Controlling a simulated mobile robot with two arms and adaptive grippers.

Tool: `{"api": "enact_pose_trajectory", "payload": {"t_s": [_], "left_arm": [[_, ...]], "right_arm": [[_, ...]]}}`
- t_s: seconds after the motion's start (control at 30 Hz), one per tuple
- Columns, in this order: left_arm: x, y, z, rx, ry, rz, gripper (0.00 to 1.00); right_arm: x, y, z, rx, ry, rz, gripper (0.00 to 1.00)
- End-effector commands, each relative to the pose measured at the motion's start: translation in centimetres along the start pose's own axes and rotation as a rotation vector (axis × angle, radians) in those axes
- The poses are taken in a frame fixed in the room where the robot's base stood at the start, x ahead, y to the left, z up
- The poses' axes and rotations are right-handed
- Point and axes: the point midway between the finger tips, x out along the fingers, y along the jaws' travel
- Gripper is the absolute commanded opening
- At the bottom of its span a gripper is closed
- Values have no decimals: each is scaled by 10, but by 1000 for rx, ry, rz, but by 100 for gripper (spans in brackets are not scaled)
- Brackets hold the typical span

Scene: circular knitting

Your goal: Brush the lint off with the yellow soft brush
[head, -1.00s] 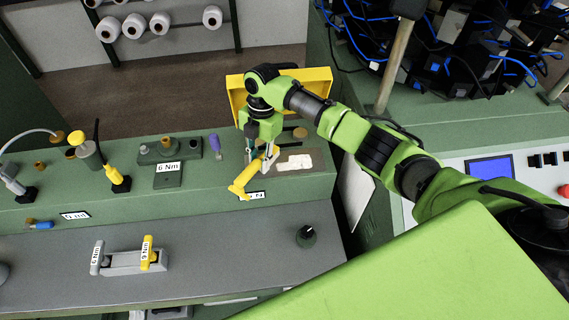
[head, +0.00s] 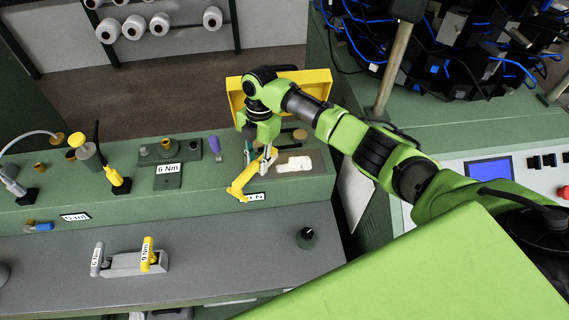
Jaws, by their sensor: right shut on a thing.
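My right gripper (head: 260,156) is shut on a yellow tool (head: 241,184), which looks like the yellow soft brush. It holds the tool tilted, over the front edge of the green bench ledge. A white patch (head: 294,164), which looks like lint, lies on a brownish plate (head: 313,158) just to the right of the gripper. The tool's bristles cannot be made out, and the gripper hides part of the tool. I cannot tell whether the tool touches the ledge. My left gripper is not in view.
A yellow tray (head: 318,78) stands behind the gripper. A purple-handled tool (head: 214,146), a 6 Nm block (head: 168,174) and a yellow-topped tool (head: 86,150) stand along the ledge to the left. A black knob (head: 306,237) and a two-handled holder (head: 122,264) are on the grey worktop, otherwise mostly clear.

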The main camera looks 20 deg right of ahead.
Motion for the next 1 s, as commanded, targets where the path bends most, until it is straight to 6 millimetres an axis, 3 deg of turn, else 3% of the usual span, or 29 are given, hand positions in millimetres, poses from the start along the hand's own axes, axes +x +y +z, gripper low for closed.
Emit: {"api": "enact_pose_trajectory", "payload": {"t_s": [0.3,0.73,1.0], "left_arm": [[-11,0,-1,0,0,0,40],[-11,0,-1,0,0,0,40],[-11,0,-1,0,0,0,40]], "right_arm": [[-2,-25,21,2,0,-1,0],[-1,-30,25,3,0,-2,0],[-4,-48,39,2,0,-3,0]]}}
